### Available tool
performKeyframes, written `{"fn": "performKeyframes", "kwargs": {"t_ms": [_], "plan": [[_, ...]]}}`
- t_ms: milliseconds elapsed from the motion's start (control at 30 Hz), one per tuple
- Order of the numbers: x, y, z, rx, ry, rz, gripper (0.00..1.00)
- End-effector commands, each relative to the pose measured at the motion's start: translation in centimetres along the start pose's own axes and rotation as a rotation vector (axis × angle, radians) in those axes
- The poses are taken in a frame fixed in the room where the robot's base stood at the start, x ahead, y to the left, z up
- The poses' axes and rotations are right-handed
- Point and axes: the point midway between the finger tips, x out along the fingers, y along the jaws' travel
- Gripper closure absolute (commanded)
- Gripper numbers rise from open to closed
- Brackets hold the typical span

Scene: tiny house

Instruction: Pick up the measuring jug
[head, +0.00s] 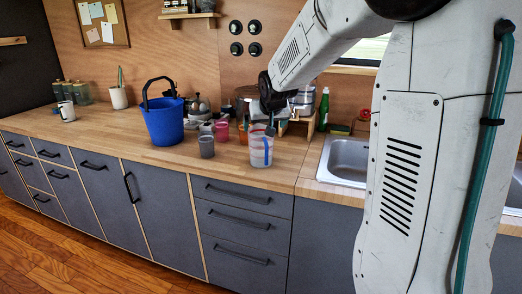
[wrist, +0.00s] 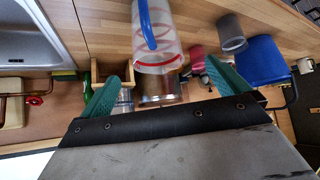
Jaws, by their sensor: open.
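The measuring jug (head: 260,151) is clear, with a blue handle and red markings. It stands upright near the front edge of the wooden counter. In the wrist view, which is upside down, the jug (wrist: 172,35) shows at the top middle with its blue handle towards the camera. My gripper (head: 270,128) is at the jug's top in the head view. Its teal fingers are open and empty in the wrist view (wrist: 161,72), spread wider than the jug, whose rim appears between or just beyond the tips. I cannot tell whether they touch it.
A grey cup (head: 206,146), a pink cup (head: 222,132) and a blue bucket (head: 164,124) stand left of the jug. A steel sink (head: 345,160) is to the right. Pots, a wooden box and a green bottle (head: 324,108) are behind.

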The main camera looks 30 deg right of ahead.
Motion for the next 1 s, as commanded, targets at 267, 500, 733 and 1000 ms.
{"fn": "performKeyframes", "kwargs": {"t_ms": [267,500,733,1000], "plan": [[4.2,1.2,-2.0,0.02,0.056,0.007,0.0],[6.9,1.0,-2.0,0.018,0.055,0.005,0.0],[10.2,0.8,-2.0,0.019,0.056,0.006,0.0],[10.9,0.8,-2.1,0.02,0.058,0.005,0.0]]}}
